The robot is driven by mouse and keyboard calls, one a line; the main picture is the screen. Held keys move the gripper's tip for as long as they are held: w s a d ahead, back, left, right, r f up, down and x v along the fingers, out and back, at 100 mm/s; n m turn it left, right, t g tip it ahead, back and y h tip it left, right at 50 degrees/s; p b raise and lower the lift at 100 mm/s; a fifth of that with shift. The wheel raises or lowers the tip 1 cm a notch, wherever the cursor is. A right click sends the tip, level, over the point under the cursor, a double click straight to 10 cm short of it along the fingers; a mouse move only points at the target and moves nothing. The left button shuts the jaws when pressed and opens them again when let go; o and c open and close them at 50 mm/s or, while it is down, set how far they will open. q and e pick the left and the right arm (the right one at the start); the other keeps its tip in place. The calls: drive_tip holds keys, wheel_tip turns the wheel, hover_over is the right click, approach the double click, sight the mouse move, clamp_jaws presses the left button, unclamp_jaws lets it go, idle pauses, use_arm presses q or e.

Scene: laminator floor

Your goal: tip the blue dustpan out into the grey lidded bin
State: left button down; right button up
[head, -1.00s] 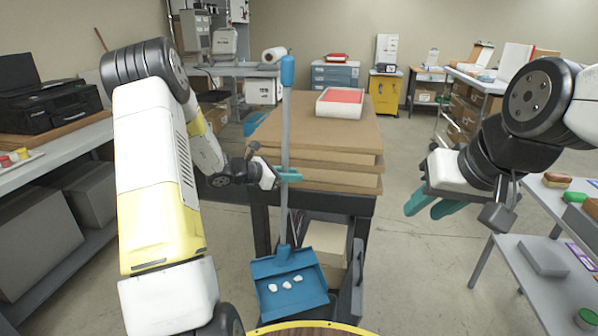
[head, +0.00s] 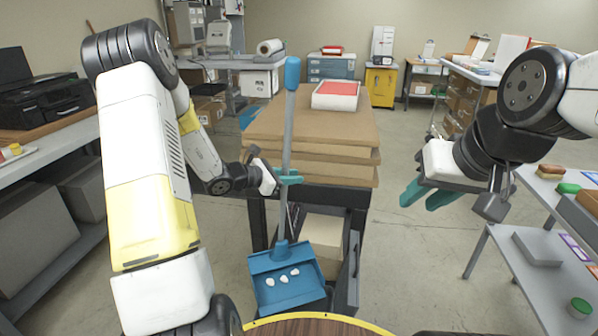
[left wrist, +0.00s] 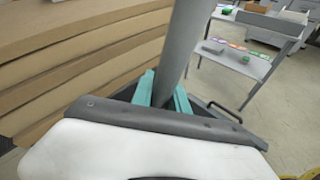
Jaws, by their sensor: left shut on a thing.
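The blue dustpan (head: 287,293) hangs upright on a long grey handle with a blue top, and several small white lumps (head: 283,279) lie in its pan. My left gripper (head: 290,178) is shut on the grey handle, about midway up. In the left wrist view the handle (left wrist: 182,45) rises between the teal fingers (left wrist: 166,98). My right gripper (head: 430,195) is raised at the right, empty, with its two teal fingers apart. I cannot make out the grey lidded bin in these views.
A dark cart stacked with brown boards (head: 330,130) stands right behind the dustpan, with a white tray (head: 337,96) on top. A grey shelf table (head: 535,245) is at the right, a printer bench at the left. Open floor (head: 420,270) lies between cart and shelf.

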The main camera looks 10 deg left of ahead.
use_arm(q)
drive_tip(key=shift+r, duration=0.1)
drive_tip(key=shift+m+t, duration=0.4)
drive_tip(key=shift+m, duration=0.1)
drive_tip(key=shift+s+d+r, duration=0.1)
drive_tip(key=shift+s+d, duration=0.3)
drive_tip(key=shift+s, duration=0.45)
drive_tip(key=shift+s+d+r, duration=0.1)
drive_tip(key=shift+s+d, duration=0.35)
drive_tip(key=shift+s, duration=0.45)
drive_tip(key=shift+s+d, duration=0.4)
drive_tip(key=shift+s, duration=0.45)
drive_tip(key=shift+w, duration=0.1)
drive_tip(key=w+a+n+g, duration=0.1)
drive_tip(key=w+a, duration=0.4)
drive_tip(key=w, duration=0.4)
drive_tip(key=shift+w+n, duration=0.25)
drive_tip(key=shift+n, duration=0.05)
drive_tip(key=shift+f, duration=0.1)
drive_tip(key=shift+w, duration=0.1)
